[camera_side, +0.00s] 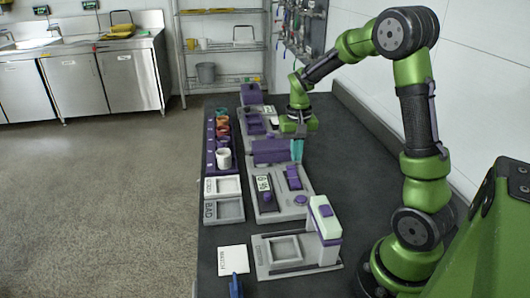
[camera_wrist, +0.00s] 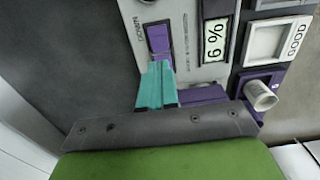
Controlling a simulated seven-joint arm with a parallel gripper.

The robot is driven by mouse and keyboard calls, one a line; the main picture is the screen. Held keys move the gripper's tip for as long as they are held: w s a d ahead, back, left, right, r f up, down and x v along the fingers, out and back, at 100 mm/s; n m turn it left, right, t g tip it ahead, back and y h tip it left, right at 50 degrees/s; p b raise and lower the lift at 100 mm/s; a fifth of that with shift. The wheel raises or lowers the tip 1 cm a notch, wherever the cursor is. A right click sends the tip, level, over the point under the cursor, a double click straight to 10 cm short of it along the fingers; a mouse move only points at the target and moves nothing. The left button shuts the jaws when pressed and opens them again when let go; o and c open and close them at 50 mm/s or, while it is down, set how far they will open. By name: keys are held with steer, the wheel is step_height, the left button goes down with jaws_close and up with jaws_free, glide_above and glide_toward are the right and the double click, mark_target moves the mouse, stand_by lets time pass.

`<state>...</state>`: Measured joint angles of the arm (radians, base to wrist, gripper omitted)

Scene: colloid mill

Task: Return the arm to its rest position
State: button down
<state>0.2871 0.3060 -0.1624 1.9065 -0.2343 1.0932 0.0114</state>
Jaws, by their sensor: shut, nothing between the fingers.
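My green arm reaches over the dark bench in the side view, with my gripper (camera_side: 297,151) pointing down above the bench, beside a purple-and-grey machine (camera_side: 272,152). Its teal fingers are together and hold nothing. The wrist view also shows my gripper (camera_wrist: 157,84) with its fingers closed, in front of a grey panel with a purple slider (camera_wrist: 159,40). Whether the fingertips touch the panel cannot be told. The panel's display (camera_wrist: 214,40) reads 6 %.
A GOOD tray (camera_side: 205,187) and a BAD tray (camera_side: 208,221) lie left of the panel. A white-and-purple device (camera_side: 324,218) stands nearer the front. Bare bench lies to the right.

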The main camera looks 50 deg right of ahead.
stand_by(0.3)
steer(key=s+a+r+n+t, duration=0.1)
steer(key=s+a+r+t, duration=0.1)
steer(key=a, duration=0.4)
steer(key=s+a+r+n+t+y, duration=0.1)
steer(key=s+a+r+n+t, duration=0.1)
steer(key=s+a+r, duration=0.3)
steer(key=s+a+r+n+t+y, duration=0.1)
steer(key=s+a+r+n+t, duration=0.1)
steer(key=a+r, duration=0.4)
steer(key=shift+s+a+r+t, duration=0.2)
steer(key=shift+s+a+t, duration=0.4)
steer(key=shift+s+a, duration=0.6)
